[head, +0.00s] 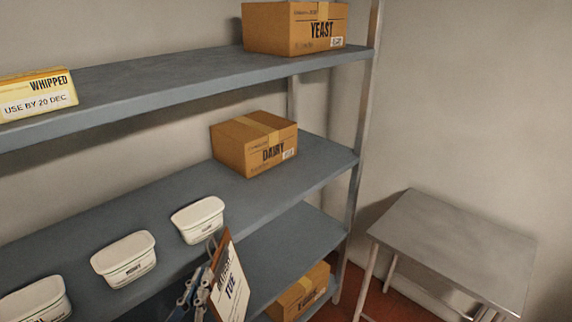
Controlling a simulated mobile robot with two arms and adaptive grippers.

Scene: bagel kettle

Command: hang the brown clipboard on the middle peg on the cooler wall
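The brown clipboard (231,284) shows at the bottom centre in the head view. It is tilted, with white paper reading "TUE" and a metal clip at its top end. My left gripper (201,288) is at the clipboard's left edge and appears shut on it; the fingertips are partly hidden by the board. The clipboard is in front of the shelf rack. My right gripper is not in view. No pegs show in this view.
A grey shelf rack (110,208) fills the left and centre, with several white tubs, a dairy box (254,145), a yeast box (294,27) and a whipped box (38,94). A metal table (452,245) stands at right by a bare wall.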

